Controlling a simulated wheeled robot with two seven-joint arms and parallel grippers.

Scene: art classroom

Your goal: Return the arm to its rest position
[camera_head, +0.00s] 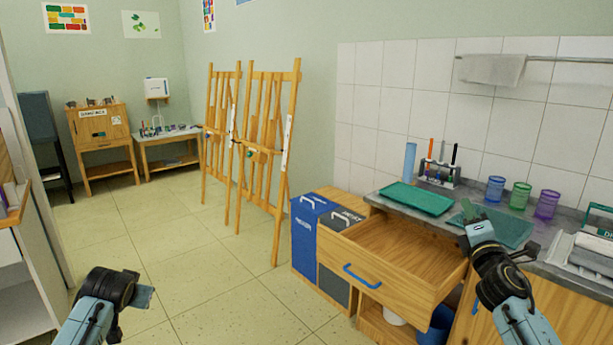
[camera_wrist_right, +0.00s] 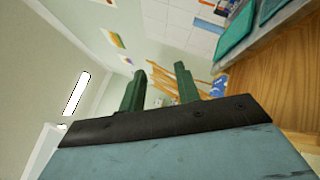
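My right arm comes in from the lower right in the head view, and its gripper (camera_head: 474,216) is raised in front of the counter, above the right side of the open drawer. In the right wrist view the two green fingers of this gripper (camera_wrist_right: 160,86) stand apart with nothing between them. My left arm shows at the lower left, over the floor. Its gripper (camera_head: 143,298) points right, and its fingers are too small and hidden to judge.
A wooden drawer (camera_head: 390,262) with a blue handle stands pulled out. Green trays (camera_head: 416,198), a marker rack (camera_head: 437,173) and coloured cups (camera_head: 519,196) are on the counter. Blue and grey bins (camera_head: 308,237) and wooden easels (camera_head: 268,150) stand left of it. The middle floor is clear.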

